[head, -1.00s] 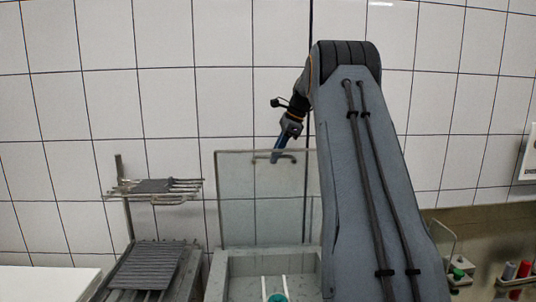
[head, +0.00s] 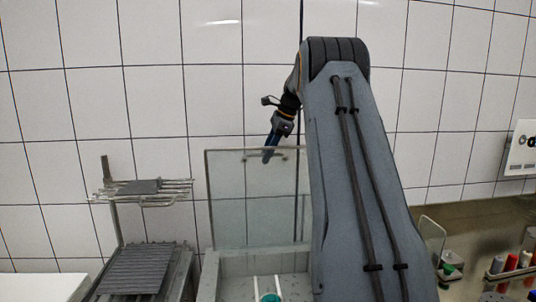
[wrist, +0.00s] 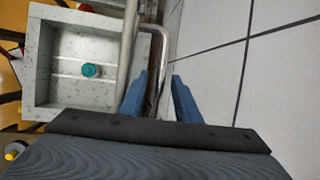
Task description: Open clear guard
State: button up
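The clear guard (head: 230,205) is a see-through panel standing upright at the back of a grey speckled basin (head: 209,275) in the head view. A thin metal handle (head: 250,153) runs near its top edge. My gripper (head: 268,157) is at this handle, pointing down. In the wrist view, my gripper's blue fingers (wrist: 160,77) are apart. The bent handle bar (wrist: 164,45) runs toward the gap between them, and I cannot tell whether they touch it. The basin (wrist: 42,60) lies to the left in the wrist view, with a teal knob-like piece (wrist: 90,70) inside. My arm hides the guard's right side.
A metal rack (head: 150,190) and a ribbed dark plate (head: 135,270) stand left of the basin. A tiled wall (head: 180,90) is close behind. Small coloured bottles (head: 511,263) stand on a shelf at the right. A white panel (head: 522,150) hangs on the wall.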

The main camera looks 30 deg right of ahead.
jog(key=b+v, duration=0.2)
jog(key=v, duration=0.5)
jog(key=shift+r+b, duration=0.3)
jog(key=shift+r, duration=0.1)
jog(key=shift+s, duration=0.1)
